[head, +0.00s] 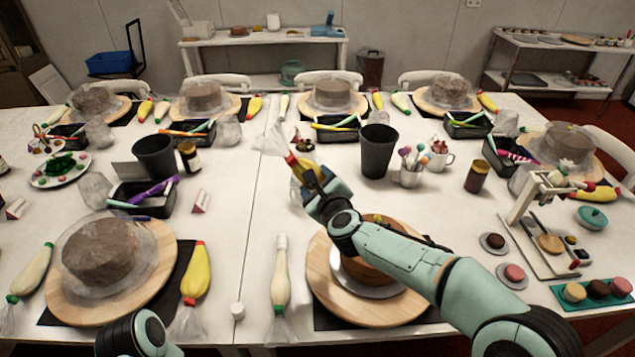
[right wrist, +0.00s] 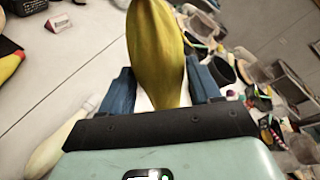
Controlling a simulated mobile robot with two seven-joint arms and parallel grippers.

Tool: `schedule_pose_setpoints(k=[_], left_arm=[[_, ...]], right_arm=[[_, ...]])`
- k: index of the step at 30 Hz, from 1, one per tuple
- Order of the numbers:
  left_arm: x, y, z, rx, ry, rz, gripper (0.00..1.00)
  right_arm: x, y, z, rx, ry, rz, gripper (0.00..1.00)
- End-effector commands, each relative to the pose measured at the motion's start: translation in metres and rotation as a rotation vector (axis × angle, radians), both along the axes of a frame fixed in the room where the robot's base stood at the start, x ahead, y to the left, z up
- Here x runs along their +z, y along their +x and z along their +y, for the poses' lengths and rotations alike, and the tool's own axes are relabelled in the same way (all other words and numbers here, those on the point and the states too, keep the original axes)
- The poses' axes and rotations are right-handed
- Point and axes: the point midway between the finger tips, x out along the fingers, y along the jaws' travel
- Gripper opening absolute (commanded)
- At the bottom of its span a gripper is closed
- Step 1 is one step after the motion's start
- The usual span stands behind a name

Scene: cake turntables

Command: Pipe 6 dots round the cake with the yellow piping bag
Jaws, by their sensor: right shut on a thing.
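My right gripper (head: 312,190) is shut on the yellow piping bag (head: 296,166), above the table beyond the cake. The bag's clear end points up and back in the head view. In the right wrist view the bag (right wrist: 156,50) stands between the two blue fingers (right wrist: 155,92). The brown cake (head: 352,268) sits on a round wooden turntable (head: 325,288) at the front middle. My right arm hides much of the cake. A little yellow-orange shows on its top; I cannot tell how many dots. My left arm's edge shows at the bottom left, but its gripper is out of view.
A cream piping bag (head: 281,275) lies left of the turntable. Another yellow bag (head: 196,275) lies beside a covered cake (head: 100,250) on the left. The table between the cake and cup is partly clear.

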Motion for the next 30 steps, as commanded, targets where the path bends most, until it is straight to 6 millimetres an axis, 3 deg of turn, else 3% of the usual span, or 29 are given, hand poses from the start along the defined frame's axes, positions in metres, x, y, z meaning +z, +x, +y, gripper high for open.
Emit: schedule_pose_setpoints(k=[9, 12, 24, 30], left_arm=[[-0.012, -0.005, 0.000, 0.000, 0.000, 0.006, 0.61], [-0.014, -0.006, 0.000, 0.000, 0.000, 0.007, 0.61], [-0.035, -0.012, 0.000, 0.000, 0.000, 0.015, 0.61], [-0.036, -0.013, 0.000, 0.000, 0.000, 0.015, 0.61]], right_arm=[[-0.004, -0.058, 0.013, 0.003, -0.002, -0.005, 0.52], [-0.008, -0.067, 0.013, 0.001, -0.003, -0.005, 0.52], [-0.034, -0.068, 0.013, 0.000, -0.003, -0.004, 0.52], [-0.035, -0.067, 0.013, 0.000, -0.002, -0.006, 0.52]])
